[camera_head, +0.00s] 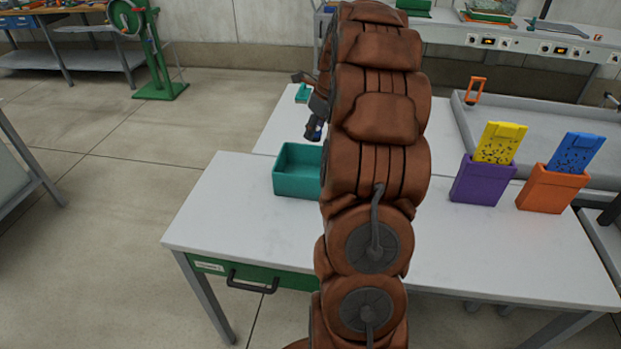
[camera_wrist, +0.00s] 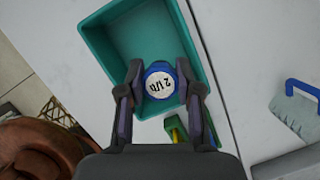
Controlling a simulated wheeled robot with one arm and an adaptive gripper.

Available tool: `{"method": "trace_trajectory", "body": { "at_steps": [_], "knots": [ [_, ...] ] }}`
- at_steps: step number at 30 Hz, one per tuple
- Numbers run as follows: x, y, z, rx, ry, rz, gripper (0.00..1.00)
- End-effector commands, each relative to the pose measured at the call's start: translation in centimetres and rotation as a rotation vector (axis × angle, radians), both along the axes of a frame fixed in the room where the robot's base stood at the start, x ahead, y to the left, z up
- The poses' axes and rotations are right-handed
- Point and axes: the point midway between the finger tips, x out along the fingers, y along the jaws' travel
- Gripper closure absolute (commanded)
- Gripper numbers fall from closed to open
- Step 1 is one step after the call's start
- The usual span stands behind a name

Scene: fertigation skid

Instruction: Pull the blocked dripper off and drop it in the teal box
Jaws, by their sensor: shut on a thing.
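My gripper (camera_wrist: 160,84) is shut on a blue round dripper (camera_wrist: 157,67) with a white face marked "2 l/h". The dripper is between the two fingers, clear of any line. The teal box (camera_wrist: 205,50) is open and lies behind and below the dripper in the wrist view; its visible floor looks empty. In the head view the teal box (camera_head: 298,184) stands on the white table, partly hidden by my arm. The gripper (camera_head: 314,128) shows small at the arm's left edge, above the box.
A purple holder (camera_head: 482,183) with a yellow card and an orange holder (camera_head: 550,190) with a blue card stand at the right. The table's left front (camera_head: 225,220) is clear.

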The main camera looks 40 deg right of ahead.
Motion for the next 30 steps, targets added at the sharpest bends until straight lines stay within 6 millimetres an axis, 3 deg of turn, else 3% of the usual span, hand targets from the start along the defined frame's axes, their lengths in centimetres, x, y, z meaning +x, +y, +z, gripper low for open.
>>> {"method": "trace_trajectory", "body": {
  "at_steps": [1,6,15,16,24,30],
  "knots": [
    [0.0,0.1,-1.0,0.001,0.000,0.001,1.00],
    [0.1,0.2,-2.1,0.001,0.001,0.003,1.00],
    [0.1,0.2,-2.2,0.001,0.001,0.004,1.00],
    [0.1,0.2,-2.2,0.001,0.001,0.004,0.65],
    [0.1,0.2,-2.2,0.001,0.001,0.004,0.37],
    [0.1,0.2,-2.2,0.001,0.001,0.004,0.37]
  ]
}}
